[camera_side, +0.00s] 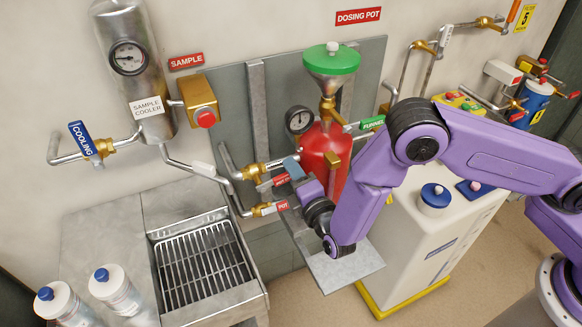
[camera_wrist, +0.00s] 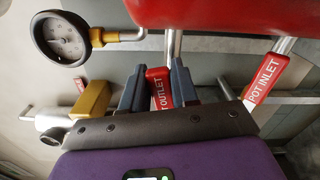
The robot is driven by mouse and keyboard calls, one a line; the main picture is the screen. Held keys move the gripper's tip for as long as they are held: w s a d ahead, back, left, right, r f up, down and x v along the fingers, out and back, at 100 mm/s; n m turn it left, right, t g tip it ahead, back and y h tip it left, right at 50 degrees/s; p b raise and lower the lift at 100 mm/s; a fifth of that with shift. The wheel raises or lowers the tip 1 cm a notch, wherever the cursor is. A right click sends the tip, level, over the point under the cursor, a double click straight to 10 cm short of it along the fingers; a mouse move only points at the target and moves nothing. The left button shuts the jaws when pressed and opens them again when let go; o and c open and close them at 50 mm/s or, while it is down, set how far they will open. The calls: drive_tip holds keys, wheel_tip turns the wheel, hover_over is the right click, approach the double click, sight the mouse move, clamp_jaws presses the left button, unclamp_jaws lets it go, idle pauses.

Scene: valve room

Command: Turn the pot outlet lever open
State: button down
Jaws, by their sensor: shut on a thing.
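The pot outlet lever is a red handle with white lettering (camera_wrist: 159,90). In the wrist view it lies between my two dark grey fingers, and my gripper (camera_wrist: 157,80) is shut on it. In the side view my gripper (camera_side: 293,170) is at the pipework just left of the red pot (camera_side: 322,150), and its fingers and wrist hide much of the lever. Part of a red handle (camera_side: 279,181) shows beside the fingers. The red pot also shows at the top of the wrist view (camera_wrist: 230,14).
The red pot inlet lever (camera_wrist: 266,78) is close on the right in the wrist view. A pressure gauge (camera_wrist: 61,38) and a brass fitting (camera_wrist: 92,99) are to the left. A steel sink with a grate (camera_side: 203,262) stands below left, and a white cabinet (camera_side: 425,245) stands right.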

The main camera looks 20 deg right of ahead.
drive_tip(key=shift+d+f+m, duration=0.1)
drive_tip(key=shift+f+m, duration=0.75)
drive_tip(key=shift+m, duration=0.35)
drive_tip(key=c, duration=0.9)
unclamp_jaws()
drive_tip(key=shift+c, duration=0.2)
drive_tip(key=s, duration=1.7)
drive_tip(key=shift+s, duration=0.25)
